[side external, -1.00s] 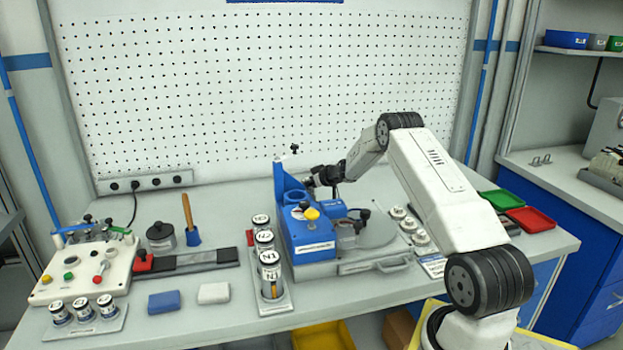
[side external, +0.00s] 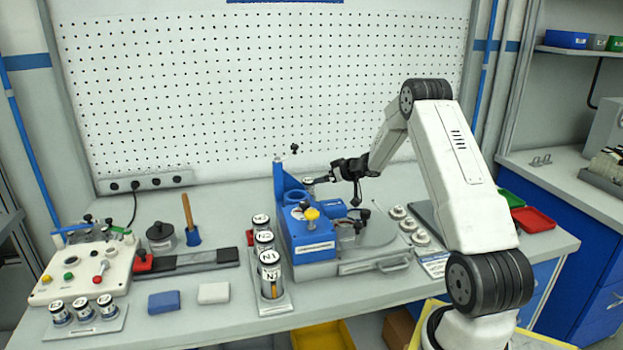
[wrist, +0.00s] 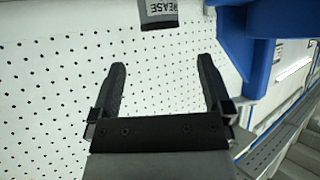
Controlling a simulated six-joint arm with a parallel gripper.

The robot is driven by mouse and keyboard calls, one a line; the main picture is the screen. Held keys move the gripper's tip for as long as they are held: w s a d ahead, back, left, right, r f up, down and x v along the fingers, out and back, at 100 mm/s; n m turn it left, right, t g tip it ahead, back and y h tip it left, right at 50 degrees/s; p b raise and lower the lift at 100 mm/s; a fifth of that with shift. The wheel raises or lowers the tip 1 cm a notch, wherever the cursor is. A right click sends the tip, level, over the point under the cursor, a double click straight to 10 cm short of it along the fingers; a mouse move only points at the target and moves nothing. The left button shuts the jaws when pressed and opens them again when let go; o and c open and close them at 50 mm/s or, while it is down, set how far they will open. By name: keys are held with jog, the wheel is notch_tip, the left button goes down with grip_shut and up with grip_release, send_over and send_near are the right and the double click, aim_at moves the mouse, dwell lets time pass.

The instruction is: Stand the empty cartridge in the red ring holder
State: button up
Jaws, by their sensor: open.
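My gripper (wrist: 160,85) is open in the wrist view, with nothing between its fingers. In the side view my gripper (side external: 322,180) is level and points left, above the back of the blue machine (side external: 310,240). A dark grey cylindrical part labelled with letters reading "REASE" (wrist: 158,14) shows at the top edge of the wrist view, beyond the fingertips and apart from them. It is cut off by the frame, and I cannot tell whether it is the empty cartridge. A small red part (side external: 359,226) shows on the machine; I cannot tell whether it is the red ring holder.
Several N-labelled canisters (side external: 269,258) stand left of the machine. A control box (side external: 80,270), a blue block (side external: 164,302) and a white block (side external: 213,293) lie further left. Green and red trays (side external: 532,219) are at the right. The pegboard (side external: 260,90) rises behind.

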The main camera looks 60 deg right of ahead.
aim_at(311, 180)
jog(key=shift+v, duration=1.55)
jog(key=d+m+g+h, duration=0.55)
jog(key=d+m, duration=0.35)
jog(key=m, duration=1)
jog(key=w+a+m+y, duration=0.2)
jog(key=m, duration=0.3)
jog(key=w+a+f+m+y, duration=0.1)
jog(key=w+a+m+y, duration=0.1)
jog(key=m, duration=0.4)
jog(key=w+a+m+t+y, duration=0.1)
jog(key=w+a+m+y, duration=0.1)
jog(key=m, duration=0.4)
jog(key=shift+w+a+f+y, duration=0.1)
jog(key=shift+w+a+y, duration=0.05)
jog(key=shift+a, duration=0.2)
jog(key=shift+w+a+f+y, duration=0.1)
jog(key=shift+w+a+f, duration=0.1)
jog(key=shift+a, duration=0.2)
jog(key=shift+x, duration=1.2)
